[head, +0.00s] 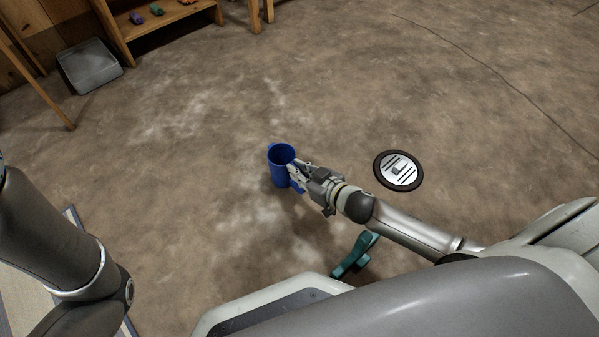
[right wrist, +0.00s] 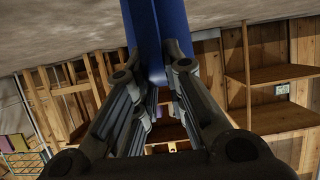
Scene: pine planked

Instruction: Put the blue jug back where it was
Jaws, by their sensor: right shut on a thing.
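The blue jug (head: 281,153) is in the middle of the head view, its open mouth facing up toward the camera. My right gripper (head: 293,172) reaches it from the right and is shut on its right side. In the right wrist view the jug (right wrist: 158,35) shows as a blue shape at the top, between the fingertips of the gripper (right wrist: 163,62). I cannot tell for sure how high the jug is above the floor. My left arm shows at the left edge of the head view, but its gripper is out of the picture.
A wooden shelf (head: 128,32) with small coloured things stands at the top left, with a grey tray (head: 90,68) on the floor beside it. A teal object (head: 355,255) lies near my base. The floor beyond the jug is clear.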

